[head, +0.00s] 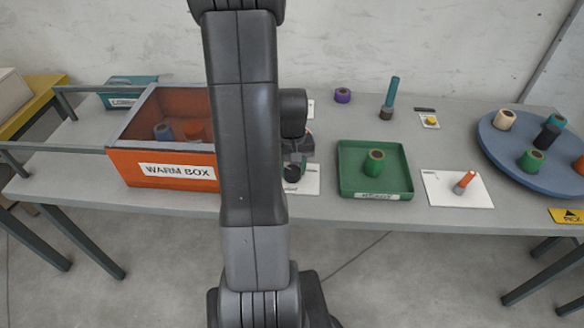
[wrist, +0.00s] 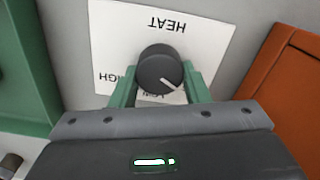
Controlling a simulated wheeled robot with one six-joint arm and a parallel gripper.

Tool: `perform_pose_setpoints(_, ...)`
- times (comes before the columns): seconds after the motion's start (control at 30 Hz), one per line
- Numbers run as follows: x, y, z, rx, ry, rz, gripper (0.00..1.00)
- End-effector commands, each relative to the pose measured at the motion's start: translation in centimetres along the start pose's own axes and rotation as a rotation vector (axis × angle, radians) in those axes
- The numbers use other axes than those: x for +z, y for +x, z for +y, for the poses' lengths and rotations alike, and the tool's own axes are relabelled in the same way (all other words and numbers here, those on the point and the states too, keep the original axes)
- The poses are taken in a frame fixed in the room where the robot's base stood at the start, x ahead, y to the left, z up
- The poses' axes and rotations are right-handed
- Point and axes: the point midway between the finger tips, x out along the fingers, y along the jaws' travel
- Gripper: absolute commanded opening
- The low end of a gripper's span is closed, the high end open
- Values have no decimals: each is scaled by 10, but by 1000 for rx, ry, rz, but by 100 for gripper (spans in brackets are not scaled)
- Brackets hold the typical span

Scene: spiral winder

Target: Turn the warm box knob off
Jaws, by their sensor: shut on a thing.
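The dark round heat knob (wrist: 160,66) sits on a white card marked HEAT (wrist: 205,32), which appears upside down in the wrist view. My gripper (wrist: 159,72) is shut on the knob, with one green finger at each side of it. The knob's white pointer line points to the lower right in that view. HIGH shows partly at the left of the card and LOW partly below the knob. Any label at the right is hidden by a finger. In the head view, the knob (head: 291,173) is beside the orange warm box (head: 130,168), partly behind my arm.
Another white card (head: 440,195) and a blue turntable (head: 500,148) are farther right. The warm box holds spools. Its orange wall (wrist: 285,75) is close in the wrist view.

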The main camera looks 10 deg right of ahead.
Motion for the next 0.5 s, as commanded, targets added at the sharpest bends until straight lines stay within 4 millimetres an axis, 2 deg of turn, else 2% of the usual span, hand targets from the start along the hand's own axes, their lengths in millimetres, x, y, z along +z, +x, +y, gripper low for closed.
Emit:
perform_pose_setpoints(0.43, -1, -1, 0, 1, -14, 2, 19)
perform_pose_setpoints(0.47, -1, -1, 0, 1, -14, 2, 44)
perform_pose_setpoints(0.5, -1, -1, 0, 1, -14, 2, 52)
